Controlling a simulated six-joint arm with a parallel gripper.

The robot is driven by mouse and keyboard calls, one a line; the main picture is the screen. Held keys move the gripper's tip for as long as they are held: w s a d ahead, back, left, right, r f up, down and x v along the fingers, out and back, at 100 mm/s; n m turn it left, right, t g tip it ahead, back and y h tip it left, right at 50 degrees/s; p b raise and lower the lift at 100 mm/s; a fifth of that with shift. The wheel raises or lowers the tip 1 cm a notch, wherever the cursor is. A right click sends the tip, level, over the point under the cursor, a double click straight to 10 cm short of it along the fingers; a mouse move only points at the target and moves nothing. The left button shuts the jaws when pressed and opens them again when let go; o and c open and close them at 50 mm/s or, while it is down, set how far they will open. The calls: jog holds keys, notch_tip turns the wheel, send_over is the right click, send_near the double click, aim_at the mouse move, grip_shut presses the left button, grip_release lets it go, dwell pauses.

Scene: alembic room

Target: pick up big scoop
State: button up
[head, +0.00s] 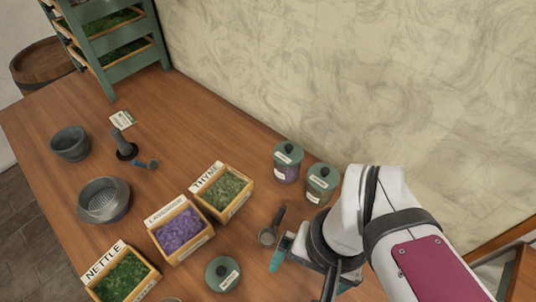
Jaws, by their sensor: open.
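A smaller blue-grey scoop (148,164) lies farther left, near the mortar and pestle-like things. My gripper (308,274) is at the lower right, open, with teal fingertips, beside the larger scoop and apart from it in the picture. My arm partly hides the jaws, and their height above the table is hard to tell.
Wooden boxes labelled thyme (228,188), lavender (181,231) and nettle (122,276) stand left of the larger scoop. A green-lidded jar (222,274) is in front. Two jars (287,163) (321,183) stand behind it by the wall. A bowl (70,144) and sieve (103,200) are far left.

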jog(key=c, duration=0.7)
jog(key=w+a+f+m+g+h, duration=0.1)
jog(key=w+f+m, duration=0.15)
jog(key=w, duration=0.65)
jog(key=w+a+f+m+h, duration=0.15)
jog(key=w+m, duration=0.25)
jog(key=w, duration=0.5)
jog(key=f, duration=0.5)
jog(key=d+f, duration=0.1)
jog(key=f, duration=1)
jog(key=shift+d+f, duration=0.2)
jog(key=shift+f, duration=0.1)
